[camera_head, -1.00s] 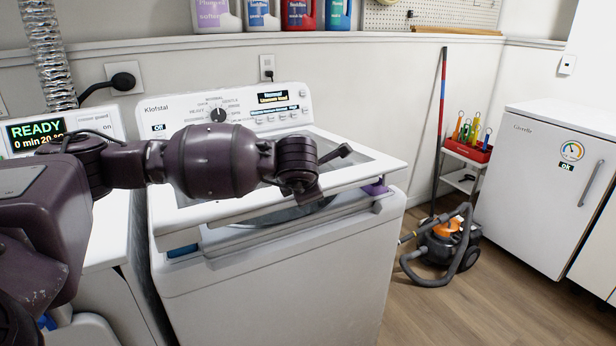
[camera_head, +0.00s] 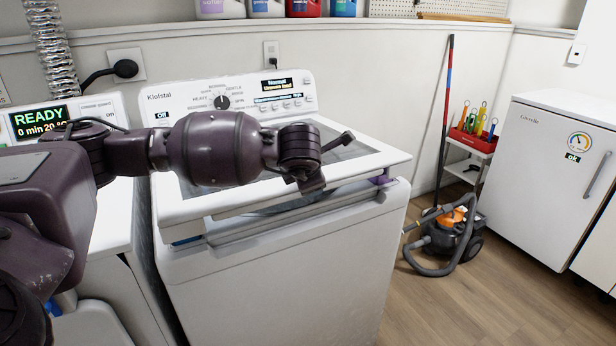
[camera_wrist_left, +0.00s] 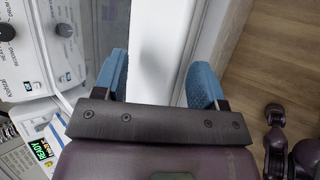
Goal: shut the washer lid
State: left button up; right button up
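The white washer (camera_head: 290,280) stands in the middle of the head view. Its lid (camera_head: 385,155) is lowered most of the way, with a narrow gap between its front edge and the tub rim. The lid has a dark glass window. My left arm reaches in from the left, and my left gripper (camera_head: 322,160) is over the lid's front part. In the left wrist view, my left gripper (camera_wrist_left: 157,80) has its two blue fingertips wide apart, with the white lid (camera_wrist_left: 160,45) beneath and nothing between them. Contact with the lid cannot be told. My right gripper is not in view.
A machine with a READY display (camera_head: 42,122) stands at the left. The washer's control panel (camera_head: 225,100) rises behind the lid. A vacuum cleaner (camera_head: 450,232) is on the floor at the right, near a small white fridge (camera_head: 550,180). Open floor lies in front of them.

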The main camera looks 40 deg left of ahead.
pick_arm(q)
jog(key=shift+s+r, duration=0.15)
jog(key=shift+r, duration=0.25)
jog(key=p+v, duration=0.2)
jog(key=v, duration=0.8)
jog(key=shift+d+f, duration=0.1)
